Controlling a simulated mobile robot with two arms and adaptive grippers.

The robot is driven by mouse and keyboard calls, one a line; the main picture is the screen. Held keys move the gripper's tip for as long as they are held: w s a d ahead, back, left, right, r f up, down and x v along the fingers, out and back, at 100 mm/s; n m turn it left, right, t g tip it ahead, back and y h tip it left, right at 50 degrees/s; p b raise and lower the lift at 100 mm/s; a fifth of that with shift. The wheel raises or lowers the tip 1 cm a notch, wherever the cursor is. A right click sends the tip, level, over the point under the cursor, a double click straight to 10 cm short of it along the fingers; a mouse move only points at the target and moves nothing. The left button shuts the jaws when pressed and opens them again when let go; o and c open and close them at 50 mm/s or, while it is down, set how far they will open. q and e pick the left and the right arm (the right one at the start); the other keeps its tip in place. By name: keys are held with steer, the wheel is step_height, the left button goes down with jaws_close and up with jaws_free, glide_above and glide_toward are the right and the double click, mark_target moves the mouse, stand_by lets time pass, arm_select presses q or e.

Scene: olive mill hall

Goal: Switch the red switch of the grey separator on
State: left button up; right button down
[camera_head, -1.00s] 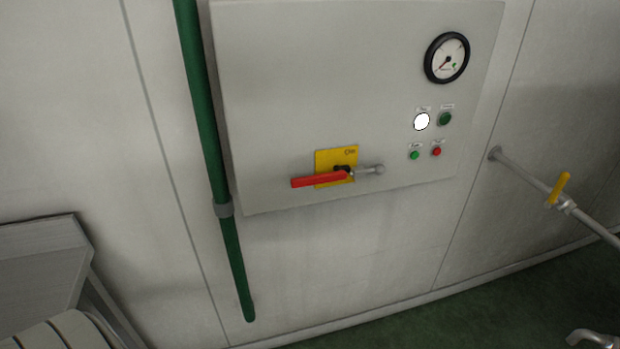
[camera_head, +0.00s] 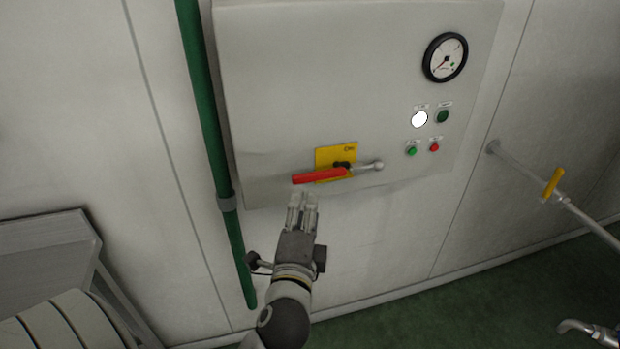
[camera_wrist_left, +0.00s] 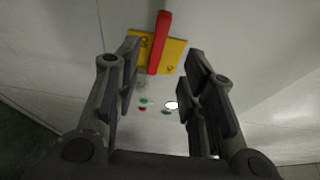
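The red switch (camera_head: 318,175) is a lever lying nearly level, pointing left from its pivot on a yellow plate (camera_head: 336,155). A grey metal knob arm (camera_head: 368,167) sticks out to the right of the pivot. The plate is on the grey separator's panel (camera_head: 300,80), near its lower edge. My left gripper (camera_head: 303,200) is just below the lever's left part in the head view, and empty. In the left wrist view its fingers (camera_wrist_left: 160,80) stand well apart, with the red lever (camera_wrist_left: 160,42) beyond them, between the tips. My right gripper is not in view.
The panel also bears a round gauge (camera_head: 445,57), a white lamp (camera_head: 419,119) and several small buttons. A green pipe (camera_head: 205,110) runs down left of the panel. A pipe with a yellow valve handle (camera_head: 553,183) is at the right.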

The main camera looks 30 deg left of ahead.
mark_target(310, 180)
arm_select(q)
steer(key=p+x, duration=0.2)
steer(key=x, duration=0.7)
steer(key=shift+w+a, duration=0.1)
steer(key=shift+w, duration=0.15)
jaws_close()
